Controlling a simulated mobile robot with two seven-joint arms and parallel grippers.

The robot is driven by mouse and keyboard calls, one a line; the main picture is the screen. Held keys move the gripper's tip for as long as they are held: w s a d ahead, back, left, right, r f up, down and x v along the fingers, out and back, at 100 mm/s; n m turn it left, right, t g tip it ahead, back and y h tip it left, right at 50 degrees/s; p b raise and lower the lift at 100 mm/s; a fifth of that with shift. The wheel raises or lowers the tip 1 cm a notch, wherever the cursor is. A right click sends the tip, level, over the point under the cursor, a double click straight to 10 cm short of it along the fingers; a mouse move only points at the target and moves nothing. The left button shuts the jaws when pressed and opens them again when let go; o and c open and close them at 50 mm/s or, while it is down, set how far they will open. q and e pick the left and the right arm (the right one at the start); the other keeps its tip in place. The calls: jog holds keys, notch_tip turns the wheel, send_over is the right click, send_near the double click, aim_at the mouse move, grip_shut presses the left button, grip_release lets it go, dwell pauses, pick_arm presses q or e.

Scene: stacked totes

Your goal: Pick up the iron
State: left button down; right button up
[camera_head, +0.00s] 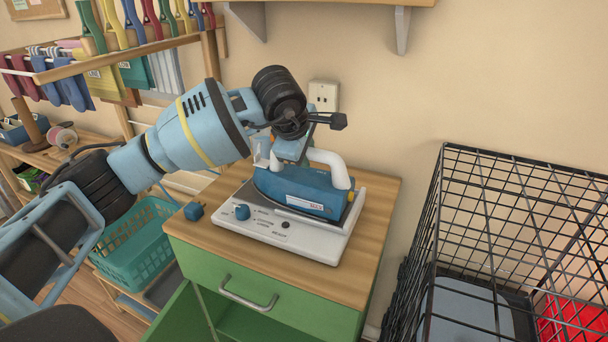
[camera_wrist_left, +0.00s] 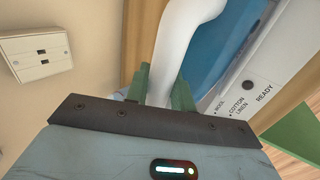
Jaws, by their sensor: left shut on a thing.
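The blue iron (camera_head: 296,192) with a white handle rests on a white base station (camera_head: 282,229) on the wooden top of a green cabinet. My left gripper (camera_head: 275,158) comes down over the iron from the left and is shut on its handle. In the left wrist view the green fingertips (camera_wrist_left: 165,88) sit on both sides of the white handle (camera_wrist_left: 182,38). The iron's blue body (camera_wrist_left: 225,35) shows behind. The iron appears still seated on the station. My right gripper is not in view.
A wall socket (camera_head: 323,95) is behind. A black wire crate (camera_head: 500,215) stands at the right, and a teal basket (camera_head: 135,250) at the left. A clothes rack is at the upper left.

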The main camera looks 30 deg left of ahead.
pick_arm(q)
jog(key=shift+r, duration=0.3)
jog(key=shift+r, duration=1.6)
jog(key=s+a+b, duration=0.1)
jog(key=s+a, duration=0.1)
jog(key=s, duration=0.5)
jog(key=s+a+r+b, duration=0.1)
jog(key=s+a, duration=0.2)
jog(key=s, duration=0.5)
jog(key=shift+r, duration=0.2)
jog(key=shift+s, duration=0.1)
